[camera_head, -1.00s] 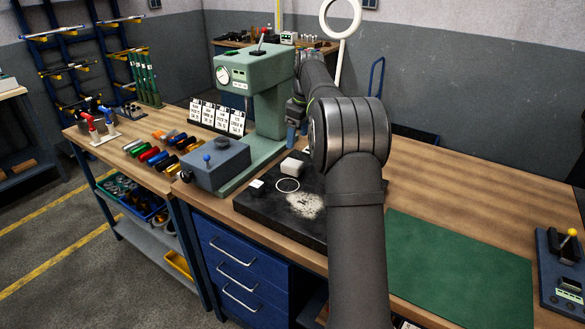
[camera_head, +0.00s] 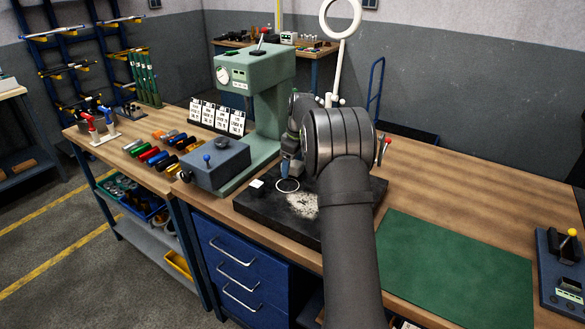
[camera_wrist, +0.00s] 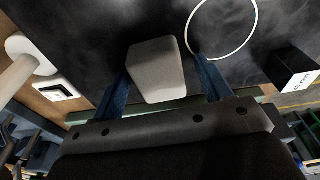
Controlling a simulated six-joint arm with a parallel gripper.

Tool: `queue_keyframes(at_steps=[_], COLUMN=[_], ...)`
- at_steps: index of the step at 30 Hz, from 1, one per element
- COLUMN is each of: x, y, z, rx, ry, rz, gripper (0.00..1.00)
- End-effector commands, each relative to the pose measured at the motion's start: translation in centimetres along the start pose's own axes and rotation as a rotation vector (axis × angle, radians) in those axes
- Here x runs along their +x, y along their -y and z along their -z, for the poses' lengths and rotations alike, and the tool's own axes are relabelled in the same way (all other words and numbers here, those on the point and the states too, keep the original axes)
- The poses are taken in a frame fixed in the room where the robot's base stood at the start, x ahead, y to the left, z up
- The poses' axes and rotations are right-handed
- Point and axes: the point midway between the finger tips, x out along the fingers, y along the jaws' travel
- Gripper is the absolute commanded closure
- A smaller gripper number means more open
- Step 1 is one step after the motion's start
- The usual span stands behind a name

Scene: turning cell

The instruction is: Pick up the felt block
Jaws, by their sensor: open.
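The felt block, a pale grey-white block with rounded edges (camera_wrist: 157,70), rests on the black plate (camera_head: 255,213). In the wrist view it lies between the two blue fingers of my gripper (camera_wrist: 160,72). The fingers are open, one on each side of it; a gap shows on the right, and I cannot tell whether the left finger touches it. In the head view my gripper (camera_head: 288,169) points down over the plate behind the white ring, and the gripper and arm hide the block.
A thin white ring (camera_head: 287,186), a small white-topped dark block (camera_head: 257,184) and a pale powdery patch (camera_head: 303,204) are on the plate. A green press (camera_head: 255,85) stands close behind left. A green mat (camera_head: 455,270) lies clear at right.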

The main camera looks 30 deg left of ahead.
Motion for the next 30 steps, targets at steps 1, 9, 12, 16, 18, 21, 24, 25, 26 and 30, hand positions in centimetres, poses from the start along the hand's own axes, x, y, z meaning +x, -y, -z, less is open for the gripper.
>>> queue_keyframes(at_steps=[1, 9, 12, 16, 18, 21, 24, 25, 26, 30], x=[0.0, -0.1, -0.1, -0.1, -0.2, -0.9, -2.5, -3.1, -3.8, -6.7], y=[0.0, 0.0, 0.0, 0.0, 0.0, -0.1, -0.1, -0.1, -0.1, -0.1], z=[0.0, 0.0, 0.0, 0.0, 0.0, 0.2, 0.4, 0.5, 0.6, 1.0], rx=[0.0, 0.0, 0.0, 0.0, 0.0, 0.0, -0.001, -0.001, -0.001, -0.001], ry=[0.0, 0.0, 0.0, 0.0, -0.001, -0.002, -0.002, -0.003, -0.002, -0.003], rz=[0.0, 0.0, 0.0, 0.0, -0.001, -0.003, -0.003, -0.003, -0.003, -0.003], gripper=[0.29, 0.68, 0.77, 0.77, 0.77, 0.77, 0.77, 0.77, 0.77, 0.77])
